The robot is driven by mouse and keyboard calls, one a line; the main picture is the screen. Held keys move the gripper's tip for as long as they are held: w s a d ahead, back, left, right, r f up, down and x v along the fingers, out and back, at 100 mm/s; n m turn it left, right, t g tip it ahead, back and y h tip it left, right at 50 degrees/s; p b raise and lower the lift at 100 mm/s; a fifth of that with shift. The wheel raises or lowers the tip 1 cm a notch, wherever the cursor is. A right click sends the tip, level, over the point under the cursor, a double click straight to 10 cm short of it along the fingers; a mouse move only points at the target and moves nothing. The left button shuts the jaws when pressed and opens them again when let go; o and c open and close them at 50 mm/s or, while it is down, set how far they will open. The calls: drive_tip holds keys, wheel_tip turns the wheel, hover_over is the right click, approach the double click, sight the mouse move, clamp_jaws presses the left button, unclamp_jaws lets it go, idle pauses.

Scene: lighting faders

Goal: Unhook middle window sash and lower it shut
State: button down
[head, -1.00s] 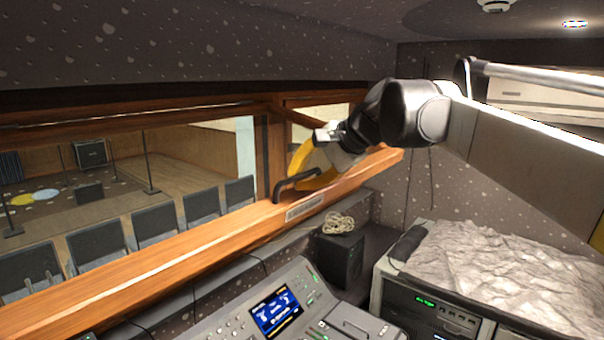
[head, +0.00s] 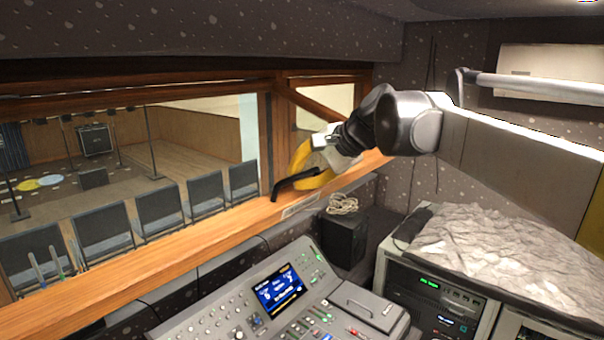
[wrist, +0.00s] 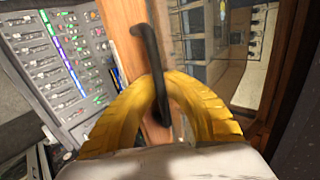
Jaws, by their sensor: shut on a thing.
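The wooden-framed window (head: 268,150) runs along the left wall, with glass panes looking into another room. A black bar handle (head: 290,184) is at its lower wooden rail; the handle also shows in the wrist view (wrist: 147,48). My gripper (head: 300,174) has yellow curved fingers and is shut on the black handle. In the wrist view, the fingers (wrist: 160,82) come together around the handle's bar. A slanting wooden bar (head: 312,112) crosses the pane behind my gripper. My gripper and arm cover part of the right pane. I cannot make out a hook.
A mixing console (head: 285,300) with a lit screen stands below the window. A black box (head: 344,238) with a coiled cable on top stands near the wall. An equipment rack (head: 432,300) topped by a crumpled grey cover (head: 485,245) is at the right.

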sight(301, 194)
drive_tip(key=shift+w+a+f+b, duration=0.2)
drive_tip(key=shift+f+b, duration=0.3)
drive_tip(key=shift+f, duration=0.5)
drive_tip(key=shift+w+a+f+b, duration=0.1)
drive_tip(key=shift+a+f+b, duration=0.1)
drive_tip(key=shift+f+b, duration=0.55)
drive_tip(key=shift+w+a+f+b, duration=0.15)
drive_tip(key=shift+a+f+b, duration=0.1)
drive_tip(key=shift+f, duration=0.95)
drive_tip(key=s+d+f+b+x, duration=0.1)
drive_tip(key=b+x, duration=0.3)
drive_tip(key=x, duration=0.9)
drive_tip(key=s+d+f+b+x, duration=0.1)
drive_tip(key=b+x, duration=0.4)
drive_tip(key=x, duration=0.8)
drive_tip(key=s+d+f+b+x, duration=0.1)
drive_tip(key=f+b+x, duration=0.3)
drive_tip(key=x, duration=0.9)
drive_tip(key=shift+s+d+f+b, duration=0.25)
drive_tip(key=shift+d+f+b, duration=0.1)
drive_tip(key=shift+d+f, duration=0.2)
drive_tip(key=c, duration=1.2)
unclamp_jaws()
drive_tip(key=shift+r, duration=0.1)
